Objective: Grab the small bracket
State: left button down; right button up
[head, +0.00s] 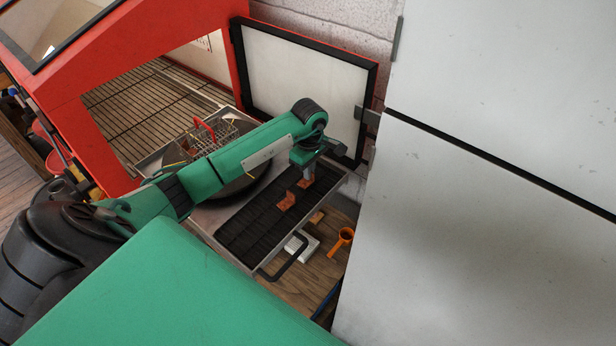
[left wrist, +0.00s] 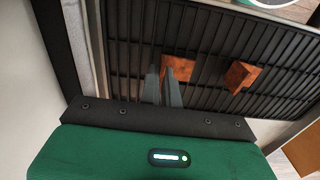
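Two copper-coloured brackets lie on the black slatted mat of the pulled-out tray. One bracket (head: 287,201) is nearer the tray's middle. The other bracket (head: 305,184) lies just below my left gripper (head: 308,174). I cannot tell for sure which is the small one. In the left wrist view, my left gripper's grey fingers (left wrist: 161,82) are close together with nothing seen between them. The right finger partly covers one bracket (left wrist: 180,68); whether they touch is unclear. The other bracket (left wrist: 240,75) sits apart to the right. My right gripper is not in view.
A red cabinet (head: 110,55) with an open white door (head: 305,85) stands behind the tray. A wire basket (head: 212,135) sits on a dark round plate at left. An orange cup-like part (head: 342,240) and a white block (head: 302,243) lie below the tray. A large grey panel (head: 480,210) bounds the right.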

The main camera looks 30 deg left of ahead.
pick_arm(q)
jog(key=shift+r, duration=0.15)
jog(key=shift+r, duration=0.3)
notch_tip(320, 180, up, 19)
jog(key=b, duration=0.4)
jog(key=shift+b, duration=0.4)
